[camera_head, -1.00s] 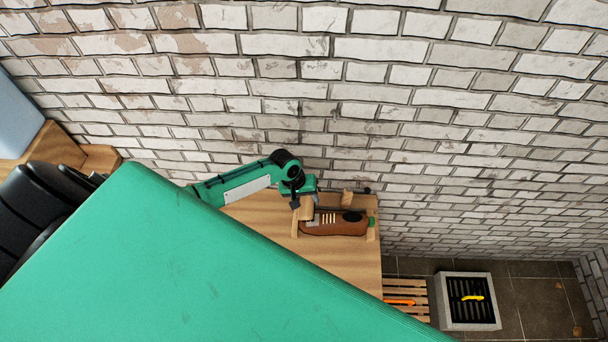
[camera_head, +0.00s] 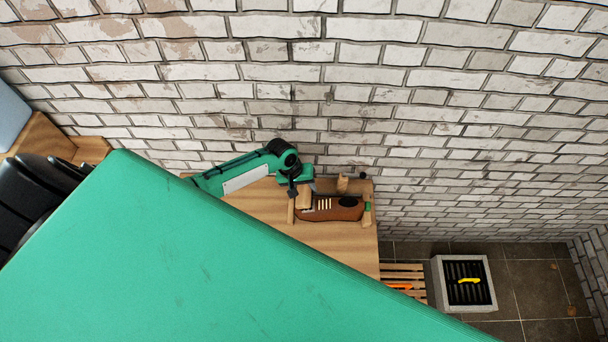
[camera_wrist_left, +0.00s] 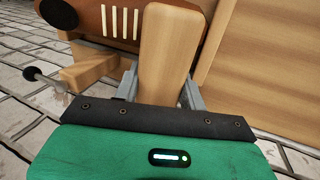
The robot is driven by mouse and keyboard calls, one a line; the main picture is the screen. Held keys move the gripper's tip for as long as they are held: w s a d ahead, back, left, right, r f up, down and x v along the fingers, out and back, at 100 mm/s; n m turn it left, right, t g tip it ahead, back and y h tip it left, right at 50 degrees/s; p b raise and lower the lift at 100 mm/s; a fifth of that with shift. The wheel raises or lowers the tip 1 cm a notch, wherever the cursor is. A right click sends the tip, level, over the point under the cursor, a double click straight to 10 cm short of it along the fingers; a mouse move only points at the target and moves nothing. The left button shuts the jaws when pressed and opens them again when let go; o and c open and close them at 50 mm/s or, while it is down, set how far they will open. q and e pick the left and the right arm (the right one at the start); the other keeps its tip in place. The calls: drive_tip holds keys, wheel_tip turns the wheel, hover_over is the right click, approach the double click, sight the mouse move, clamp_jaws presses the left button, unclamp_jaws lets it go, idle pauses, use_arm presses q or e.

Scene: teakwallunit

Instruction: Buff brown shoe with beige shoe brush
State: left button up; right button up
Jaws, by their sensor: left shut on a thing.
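The brown shoe (camera_head: 335,210) lies on its side along the wooden bench, with pale lace bars and a dark opening; part of it also shows at the top of the left wrist view (camera_wrist_left: 92,17). My left gripper (camera_head: 304,190) is at the shoe's left end. Its fingers (camera_wrist_left: 160,88) are shut on the beige shoe brush (camera_wrist_left: 169,45), a plain wooden block. The brush (camera_head: 305,200) overlaps the shoe's edge in view; I cannot tell whether they touch. The brush's far face is hidden. My right gripper is not in view.
Wooden posts stand at the shoe's left (camera_head: 291,209) and right (camera_head: 367,213) ends. A wooden peg (camera_head: 343,184) stands behind it, near the brick wall (camera_head: 440,120). Past the bench's right edge are a slatted rack (camera_head: 402,272) and a grated box (camera_head: 466,283).

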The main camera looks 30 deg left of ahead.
use_arm(q)
drive_tip(key=shift+b+x, duration=0.6)
drive_tip(key=shift+x, duration=0.5)
drive_tip(key=shift+r, duration=0.1)
